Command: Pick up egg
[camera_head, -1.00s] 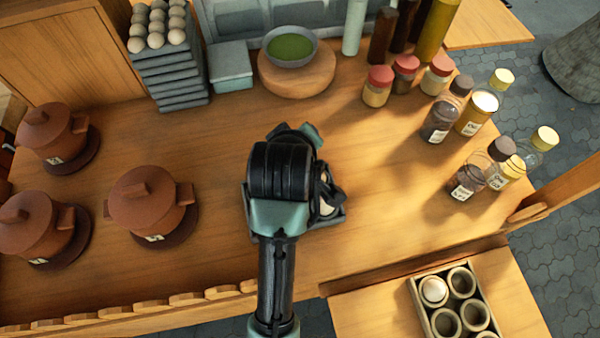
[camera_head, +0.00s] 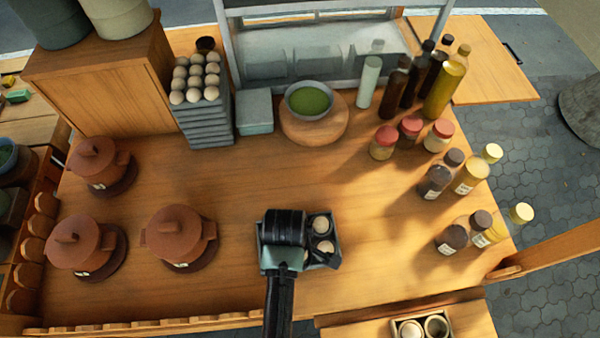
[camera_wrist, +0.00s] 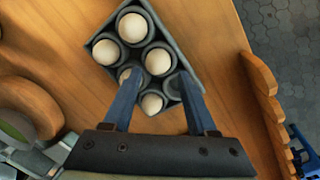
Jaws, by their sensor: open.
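A small grey egg tray (camera_head: 335,262) lies on the wooden counter in the head view, partly hidden under my gripper. In the wrist view the tray (camera_wrist: 190,62) holds several pale eggs, among them one at the far end (camera_wrist: 132,27) and one in the middle (camera_wrist: 158,61). One cup (camera_wrist: 177,88) at the right looks empty. My gripper (camera_wrist: 158,76) is open above the near part of the tray, its blue fingers apart. The left finger overlaps an egg (camera_wrist: 125,74) in the picture; another egg (camera_wrist: 152,103) shows between the fingers. I cannot tell if the fingers touch anything.
Brown lidded pots (camera_head: 180,238) stand at the left. A stack of grey trays topped with eggs (camera_head: 198,82) stands at the back, near a green-filled bowl (camera_head: 309,99) on a round board. Jars and bottles (camera_head: 437,182) line the right. A box with cups (camera_head: 424,328) is at front right.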

